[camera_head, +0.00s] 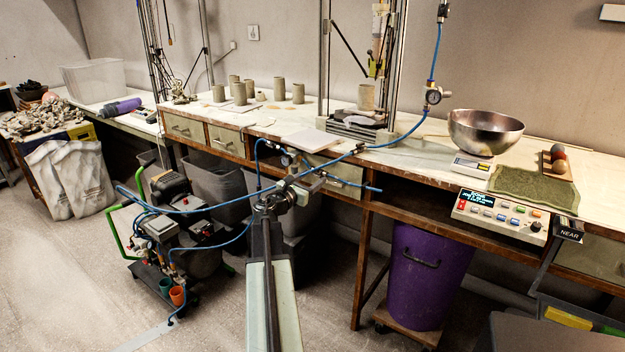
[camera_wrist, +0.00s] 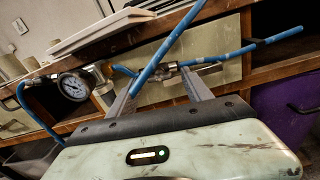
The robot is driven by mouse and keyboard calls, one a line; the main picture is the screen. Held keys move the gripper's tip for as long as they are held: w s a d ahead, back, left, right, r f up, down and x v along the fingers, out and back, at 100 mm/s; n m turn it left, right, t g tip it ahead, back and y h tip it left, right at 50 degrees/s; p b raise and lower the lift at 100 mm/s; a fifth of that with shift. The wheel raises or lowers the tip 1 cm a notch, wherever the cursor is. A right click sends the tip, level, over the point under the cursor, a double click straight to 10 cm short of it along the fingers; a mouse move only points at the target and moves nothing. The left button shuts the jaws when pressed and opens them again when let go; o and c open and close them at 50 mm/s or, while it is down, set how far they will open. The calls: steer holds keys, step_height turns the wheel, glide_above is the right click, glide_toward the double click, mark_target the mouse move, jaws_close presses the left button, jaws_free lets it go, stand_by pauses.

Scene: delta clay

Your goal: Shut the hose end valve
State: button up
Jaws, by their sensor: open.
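My gripper (camera_wrist: 160,76) is open in the wrist view, its two grey fingers pointing up at a small metal valve fitting (camera_wrist: 168,70) on a blue line. The fitting lies near and between the fingertips; I cannot tell whether they touch it. A blue hose end (camera_wrist: 265,42) runs right from the fitting. In the head view my gripper (camera_head: 296,187) is in front of the bench, close to this line, and the blue hose end (camera_head: 352,185) sticks out to the right. The valve's handle position is too small to tell.
A pressure gauge (camera_wrist: 73,86) sits left of the fitting. Another blue hose (camera_head: 215,207) crosses in front from a compressor cart (camera_head: 165,225). The bench edge and drawers lie close behind. A purple bin (camera_head: 425,275) stands below right. The floor at the front left is clear.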

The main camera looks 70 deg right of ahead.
jaws_close()
stand_by(0.3)
steer(key=shift+s+f+m+t+h+b, duration=0.1)
steer(key=shift+m+t+h+b, duration=0.45)
steer(key=shift+m, duration=2.1)
steer(key=shift+s+f+m+t+h+b, duration=0.1)
steer(key=shift+m+b, duration=0.8)
steer(key=shift+m, duration=1.8)
steer(key=shift+s+m+t+h+b, duration=0.1)
steer(key=shift+m+t+h+b, duration=0.45)
steer(key=shift+m, duration=2.1)
